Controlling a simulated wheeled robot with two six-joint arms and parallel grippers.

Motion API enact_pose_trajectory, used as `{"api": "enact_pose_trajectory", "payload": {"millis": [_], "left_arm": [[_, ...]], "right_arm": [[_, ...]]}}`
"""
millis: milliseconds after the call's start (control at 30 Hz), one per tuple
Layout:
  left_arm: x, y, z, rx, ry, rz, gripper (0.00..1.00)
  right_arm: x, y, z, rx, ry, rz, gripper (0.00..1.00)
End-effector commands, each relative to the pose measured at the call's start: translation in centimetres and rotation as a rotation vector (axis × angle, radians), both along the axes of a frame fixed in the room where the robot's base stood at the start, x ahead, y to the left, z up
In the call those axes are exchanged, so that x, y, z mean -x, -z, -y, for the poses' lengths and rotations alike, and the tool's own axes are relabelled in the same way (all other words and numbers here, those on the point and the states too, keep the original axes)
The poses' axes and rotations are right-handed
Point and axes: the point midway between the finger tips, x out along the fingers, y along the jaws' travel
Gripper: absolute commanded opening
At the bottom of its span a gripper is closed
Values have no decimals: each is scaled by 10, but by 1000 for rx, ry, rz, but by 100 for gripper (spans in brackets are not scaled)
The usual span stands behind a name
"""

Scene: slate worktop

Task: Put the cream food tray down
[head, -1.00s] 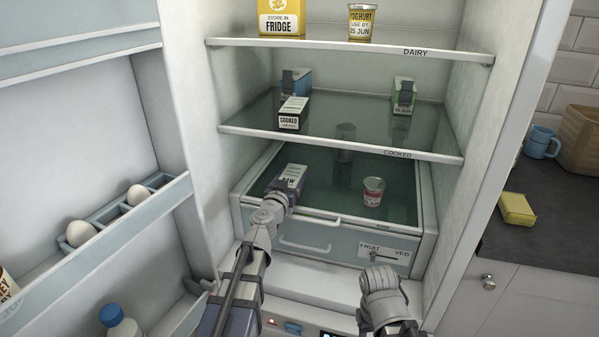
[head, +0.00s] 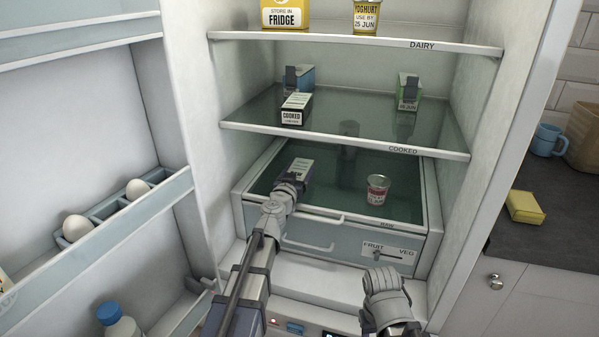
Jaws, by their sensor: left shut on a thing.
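My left gripper (head: 294,182) reaches into the lowest fridge level and is shut on a small pale-topped food tray (head: 303,166). The gripper hides its front, and the picture does not show clearly whether it touches the surface below. A similar white-topped pack marked COOKED (head: 295,106) lies on the glass COOKED shelf (head: 250,127) above. My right gripper (head: 385,285) is low in front of the fridge, and its fingertips are not clear.
A red and white tin (head: 377,189) stands right of the held tray. Blue (head: 305,78) and green (head: 408,92) cartons stand on the shelf above. The FRUIT/VEG drawer (head: 330,241) is below. The open door (head: 80,170) holds eggs at left.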

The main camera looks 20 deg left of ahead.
Motion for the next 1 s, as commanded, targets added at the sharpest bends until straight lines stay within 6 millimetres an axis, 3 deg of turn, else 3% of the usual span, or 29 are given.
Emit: {"api": "enact_pose_trajectory", "payload": {"millis": [33, 67, 267, 667, 867, 1000], "left_arm": [[0, 3, 0, 0, 0, 0, 0], [0, 3, 0, 0, 0, 0, 76], [0, 2, 0, 0, 0, 0, 99], [0, -3, 0, 0, 0, 0, 100], [25, -1, -1, 0, -1, 0, 100], [51, -1, -2, 0, -2, 0, 100]], "right_arm": [[0, 3, 0, 0, 0, 0, 50], [0, 3, 0, 0, 0, 0, 50], [0, 2, 0, 0, 0, 0, 50], [0, -3, 0, 0, 0, 0, 50], [0, -1, 0, 0, 0, 0, 50], [0, -1, 0, 0, 0, 0, 50]]}}
